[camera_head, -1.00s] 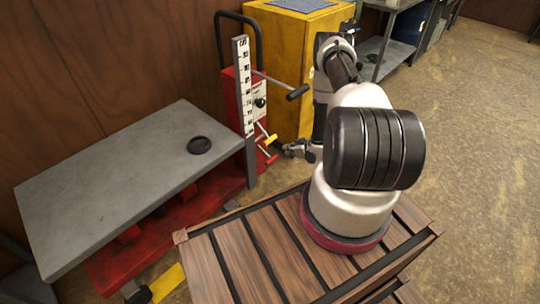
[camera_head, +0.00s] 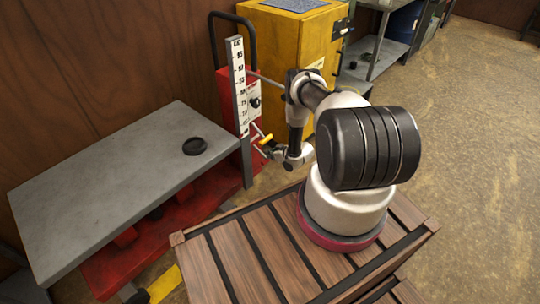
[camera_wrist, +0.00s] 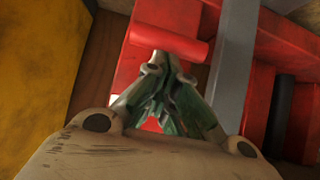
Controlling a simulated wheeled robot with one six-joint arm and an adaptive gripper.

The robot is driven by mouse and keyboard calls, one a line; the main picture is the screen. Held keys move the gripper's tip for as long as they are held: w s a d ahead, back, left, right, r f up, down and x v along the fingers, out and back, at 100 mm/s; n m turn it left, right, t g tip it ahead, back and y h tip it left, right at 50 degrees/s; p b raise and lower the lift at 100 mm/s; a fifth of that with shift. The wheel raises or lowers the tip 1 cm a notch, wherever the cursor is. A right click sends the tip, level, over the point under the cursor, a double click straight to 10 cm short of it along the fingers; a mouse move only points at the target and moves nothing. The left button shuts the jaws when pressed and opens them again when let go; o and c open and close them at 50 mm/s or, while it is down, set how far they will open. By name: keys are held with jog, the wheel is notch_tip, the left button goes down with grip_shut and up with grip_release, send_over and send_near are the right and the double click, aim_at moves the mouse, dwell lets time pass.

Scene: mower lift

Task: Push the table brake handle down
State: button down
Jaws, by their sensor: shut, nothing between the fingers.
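The red lift table has a yellow-gripped lever (camera_head: 266,140) on its upright post, beside my gripper. In the wrist view a red cylindrical handle (camera_wrist: 168,43) lies across the picture just beyond my fingertips. I cannot tell for sure which of these levers is the brake handle. My gripper (camera_wrist: 165,68) is shut and empty, its fingertips close to the red handle; I cannot tell if they touch. In the head view my gripper (camera_head: 259,151) is low beside the post, and the red handle is hidden there.
The grey table top (camera_head: 110,180) carries a black round disc (camera_head: 195,146). A white scale post (camera_head: 239,88) stands at its corner. A yellow cabinet (camera_head: 290,45) stands behind. A slatted wooden surface (camera_head: 240,250) lies under my arm's base. Open floor lies right.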

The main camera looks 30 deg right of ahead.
jog(key=shift+f, duration=0.1)
notch_tip(320, 180, down, 3)
dwell(0.5)
jog(key=shift+w, duration=0.1)
